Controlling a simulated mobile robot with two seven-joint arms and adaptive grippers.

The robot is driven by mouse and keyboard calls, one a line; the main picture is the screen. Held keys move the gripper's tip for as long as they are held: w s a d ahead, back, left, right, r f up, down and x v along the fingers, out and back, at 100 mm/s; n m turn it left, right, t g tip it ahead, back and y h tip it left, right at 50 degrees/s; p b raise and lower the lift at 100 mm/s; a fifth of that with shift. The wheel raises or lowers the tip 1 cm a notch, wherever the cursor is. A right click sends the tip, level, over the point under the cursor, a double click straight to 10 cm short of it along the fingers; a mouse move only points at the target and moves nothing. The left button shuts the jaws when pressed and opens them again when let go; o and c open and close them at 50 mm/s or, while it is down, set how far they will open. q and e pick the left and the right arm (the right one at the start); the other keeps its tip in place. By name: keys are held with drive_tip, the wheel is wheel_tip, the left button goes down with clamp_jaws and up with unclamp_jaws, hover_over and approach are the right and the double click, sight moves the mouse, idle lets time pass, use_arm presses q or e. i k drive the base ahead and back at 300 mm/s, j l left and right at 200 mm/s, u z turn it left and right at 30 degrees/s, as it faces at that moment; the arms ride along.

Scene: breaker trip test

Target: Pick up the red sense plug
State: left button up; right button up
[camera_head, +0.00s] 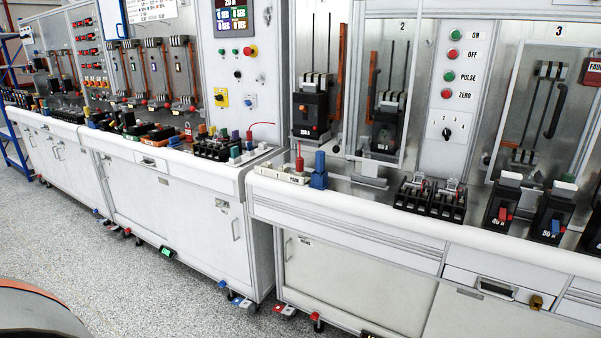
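A small red plug (299,163), which looks like the red sense plug, stands upright at the left end of the near bench top. A thin red lead or pin rises above it. It stands at a low white holder (283,173); whether it is seated in it I cannot tell. A larger blue plug (319,172) stands just to its right. Neither of my grippers is in view.
The near bench's white front edge (360,205) lies below the plugs. Black breaker blocks (430,198) and two breakers (502,205) stand further right. A cabinet with glass doors rises behind. Speckled floor (140,285) is open at lower left.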

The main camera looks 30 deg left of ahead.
sight(299, 163)
drive_tip(key=i+j+z, duration=0.15)
drive_tip(key=j+z, duration=0.25)
drive_tip(key=j, duration=0.95)
drive_tip(key=j+z, duration=0.4)
drive_tip(key=j, duration=1)
